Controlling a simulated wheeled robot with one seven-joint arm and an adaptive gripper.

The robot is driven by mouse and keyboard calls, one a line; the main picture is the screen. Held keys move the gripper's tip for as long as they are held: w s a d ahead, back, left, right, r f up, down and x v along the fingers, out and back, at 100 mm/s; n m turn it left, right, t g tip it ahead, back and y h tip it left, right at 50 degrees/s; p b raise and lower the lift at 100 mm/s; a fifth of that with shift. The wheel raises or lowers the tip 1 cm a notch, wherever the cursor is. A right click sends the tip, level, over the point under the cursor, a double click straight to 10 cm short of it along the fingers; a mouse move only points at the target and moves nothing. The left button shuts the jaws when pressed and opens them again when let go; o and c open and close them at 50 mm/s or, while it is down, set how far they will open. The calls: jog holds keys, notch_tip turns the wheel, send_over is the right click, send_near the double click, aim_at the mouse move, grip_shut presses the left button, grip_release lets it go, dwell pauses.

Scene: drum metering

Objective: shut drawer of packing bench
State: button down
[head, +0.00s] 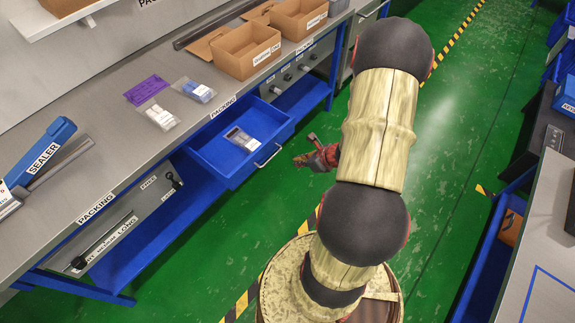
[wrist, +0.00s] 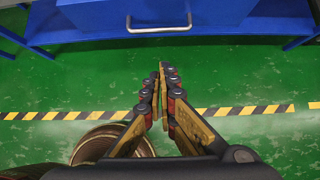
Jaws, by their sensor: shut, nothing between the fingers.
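The blue drawer (head: 222,158) of the packing bench (head: 160,125) stands pulled out, with a small bagged item (head: 241,139) inside it. Its silver handle (head: 268,156) is on the front face. In the wrist view the drawer front (wrist: 110,20) spans the top, with the handle (wrist: 158,27) near the middle. My gripper (head: 297,161) is just right of the handle in the head view, apart from it. In the wrist view my gripper (wrist: 162,68) has its fingertips together, empty, below the handle in the picture. The drawer's runners are hidden.
Cardboard boxes (head: 247,50), bagged parts (head: 160,115) and a blue sealer (head: 40,152) are on the bench top. Another bench (head: 540,255) stands at the right.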

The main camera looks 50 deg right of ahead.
aim_at(237, 134)
jog(key=w+r+b+x, duration=0.1)
jog(key=w+b+x, duration=0.1)
jog(key=x, duration=1)
jog(key=shift+a+r+b, duration=0.2)
jog(key=shift+b, duration=0.7)
jog(key=shift+w, duration=0.2)
jog(key=w, duration=0.8)
jog(key=w+a, duration=0.1)
jog(key=w, duration=0.7)
jog(key=w+a, duration=0.1)
jog(key=w, duration=0.7)
jog(key=shift+w+p, duration=0.15)
jog(key=shift+p, duration=0.15)
jog(key=shift+d, duration=0.1)
